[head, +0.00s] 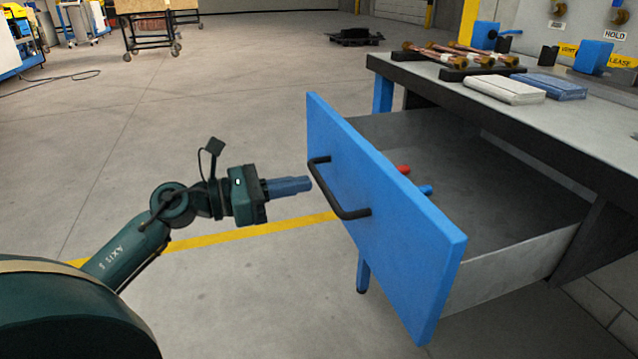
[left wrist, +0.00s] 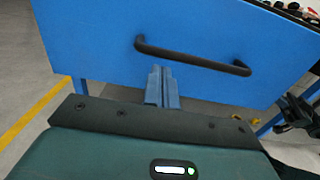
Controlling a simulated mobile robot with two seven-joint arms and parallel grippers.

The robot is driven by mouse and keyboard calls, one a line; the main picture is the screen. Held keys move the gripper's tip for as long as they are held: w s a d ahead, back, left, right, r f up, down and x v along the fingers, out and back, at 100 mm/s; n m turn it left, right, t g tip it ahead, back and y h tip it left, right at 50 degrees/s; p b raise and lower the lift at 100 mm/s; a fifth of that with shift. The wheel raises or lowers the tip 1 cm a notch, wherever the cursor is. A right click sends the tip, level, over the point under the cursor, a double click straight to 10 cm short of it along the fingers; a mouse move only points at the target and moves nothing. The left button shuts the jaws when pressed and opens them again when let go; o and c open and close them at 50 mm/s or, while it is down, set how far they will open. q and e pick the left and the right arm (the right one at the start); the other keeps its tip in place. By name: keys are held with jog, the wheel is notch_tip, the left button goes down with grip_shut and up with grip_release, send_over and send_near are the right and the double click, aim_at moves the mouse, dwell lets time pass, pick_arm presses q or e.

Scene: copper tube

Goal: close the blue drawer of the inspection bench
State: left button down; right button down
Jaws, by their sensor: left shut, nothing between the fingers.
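The blue drawer (head: 375,220) of the inspection bench (head: 455,95) is pulled well out, and its grey inside (head: 500,200) shows. Its blue front carries a black bar handle (head: 338,190). My left gripper (head: 308,183) is shut and empty, with its blue-grey fingers pointing at the drawer front near the left end of the handle. In the left wrist view the fingers (left wrist: 161,75) point at the blue front (left wrist: 110,40) below the handle (left wrist: 190,57). I cannot tell whether the fingertips touch the front. My right gripper is not seen in the head view.
Red and blue handled items (head: 425,190) lie inside the drawer. Copper tube pieces (head: 455,52), a white booklet (head: 503,89) and a blue one (head: 553,86) lie on the bench top. Open concrete floor (head: 240,110) with a yellow line (head: 250,231) lies left of the drawer.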

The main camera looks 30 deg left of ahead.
aim_at(337, 174)
pick_arm(q)
jog(key=shift+x, duration=2.2)
